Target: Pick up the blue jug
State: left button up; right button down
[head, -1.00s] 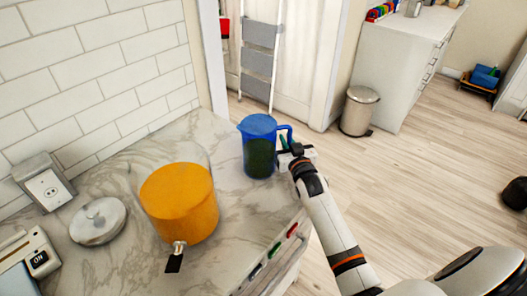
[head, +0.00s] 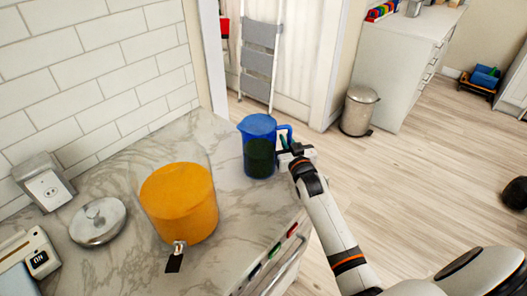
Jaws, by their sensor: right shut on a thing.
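The blue jug (head: 258,146) stands upright at the far right end of the marble counter. It is see-through blue with dark contents, a spout on the left and a handle on the right. My right gripper (head: 287,149) is at the jug's right side, shut on its handle. The fingertips are partly hidden by the handle and the gripper body. I cannot make out any gap between the jug's base and the counter. My left gripper is not in view.
An orange canister (head: 179,203) with a small tap stands on the marble counter (head: 115,263), left of the jug. A metal lid (head: 97,221) and a socket box (head: 42,182) are further left. A metal bin (head: 359,111) stands on the floor beyond the counter.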

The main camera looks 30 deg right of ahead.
jog(key=shift+r, duration=0.1)
dwell(0.4)
jog(key=shift+r, duration=0.15)
jog(key=shift+w+r, duration=0.1)
jog(key=shift+r, duration=0.3)
notch_tip(320, 180, up, 9)
jog(key=b, duration=0.1)
dwell(0.5)
dwell(0.4)
